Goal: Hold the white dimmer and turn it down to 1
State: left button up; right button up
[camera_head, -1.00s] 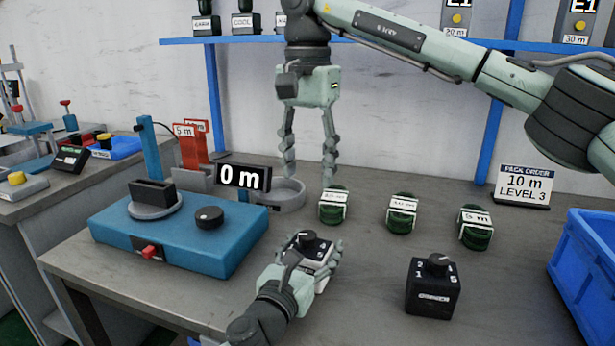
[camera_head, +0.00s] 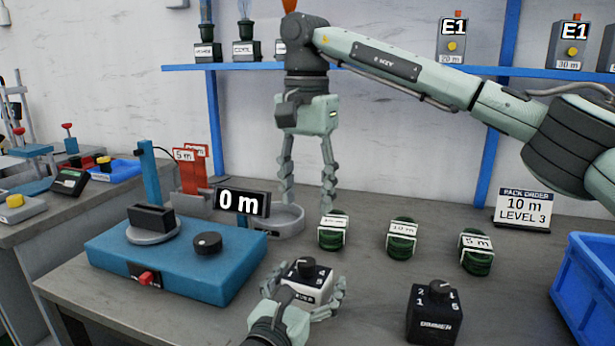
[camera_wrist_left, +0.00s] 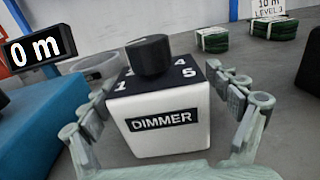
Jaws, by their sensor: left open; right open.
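The white dimmer (camera_head: 303,284) is a white box with a black top and a black knob, standing on the grey bench. In the left wrist view it stands upright (camera_wrist_left: 160,132), with a DIMMER label facing me and white digits around the knob (camera_wrist_left: 150,55). My left gripper (camera_head: 305,298) is low at the bench, its open fingers on either side of the white dimmer. The left wrist view shows these fingers (camera_wrist_left: 165,118) with a gap on the right side. My right gripper (camera_head: 309,203) hangs open and empty above the bench, behind the white dimmer.
A black dimmer (camera_head: 434,314) stands to the right. Several green cable coils (camera_head: 402,239) lie behind. A blue winding machine (camera_head: 150,262) with a 0 m display (camera_head: 242,202) is at left. A blue crate (camera_head: 590,262) is at right. A sign (camera_head: 522,209) reads 10 m, LEVEL 3.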

pick_arm(q)
jog(key=v, duration=1)
jog(key=shift+s, duration=0.1)
jog(key=x, duration=1.1)
jog(key=shift+w+d, duration=0.2)
jog(key=shift+w, duration=0.3)
pick_arm(e)
send_over(307, 261)
notch_tip(307, 261, down, 7)
jog(key=shift+r, duration=0.2)
jog(key=shift+f, duration=0.65)
